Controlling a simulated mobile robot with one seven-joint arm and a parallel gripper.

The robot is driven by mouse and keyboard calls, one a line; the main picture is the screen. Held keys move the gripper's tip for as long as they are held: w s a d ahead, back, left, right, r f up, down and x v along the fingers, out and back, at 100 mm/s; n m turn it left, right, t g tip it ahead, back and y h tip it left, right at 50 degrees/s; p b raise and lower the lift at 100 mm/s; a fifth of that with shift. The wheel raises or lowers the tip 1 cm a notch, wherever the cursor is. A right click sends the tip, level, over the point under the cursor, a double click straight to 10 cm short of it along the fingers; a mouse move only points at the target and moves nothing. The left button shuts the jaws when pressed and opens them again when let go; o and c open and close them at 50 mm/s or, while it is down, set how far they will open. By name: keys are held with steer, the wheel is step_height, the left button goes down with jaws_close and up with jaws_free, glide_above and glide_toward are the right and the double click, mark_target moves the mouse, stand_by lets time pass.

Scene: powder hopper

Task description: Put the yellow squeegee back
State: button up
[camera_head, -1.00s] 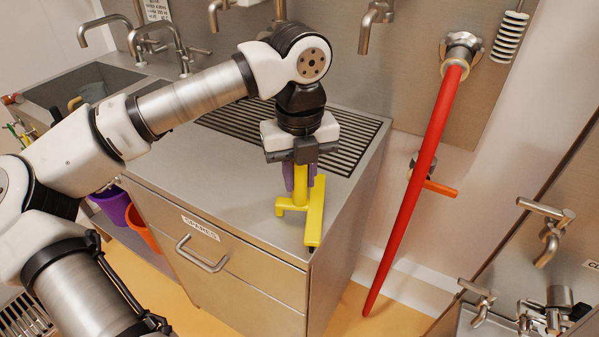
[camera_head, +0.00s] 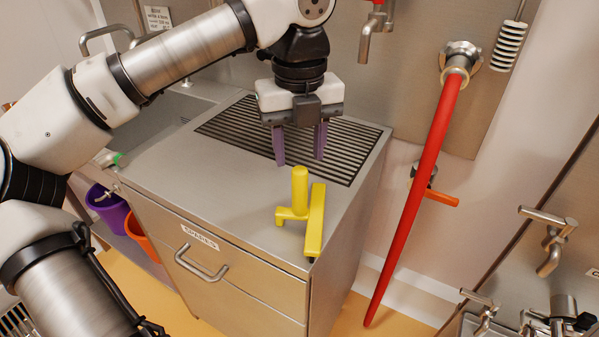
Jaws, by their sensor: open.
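The yellow squeegee (camera_head: 315,222) rests on the steel counter top (camera_head: 210,190), near its front right corner. Its handle (camera_head: 300,188) points upward and its long head lies along the right side, reaching toward the front edge. My gripper (camera_head: 300,162) is above and behind the squeegee, pointing down, with its two purple fingers apart. Nothing is between the fingers, and they are clear of the handle.
A slotted drain grille (camera_head: 350,160) lies behind the squeegee. A red hose (camera_head: 415,200) hangs from the wall at right. Taps line the back wall. Purple (camera_head: 108,210) and orange (camera_head: 140,235) buckets stand at left. The counter's left front is bare.

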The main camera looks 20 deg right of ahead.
steer(key=shift+r, duration=2.25)
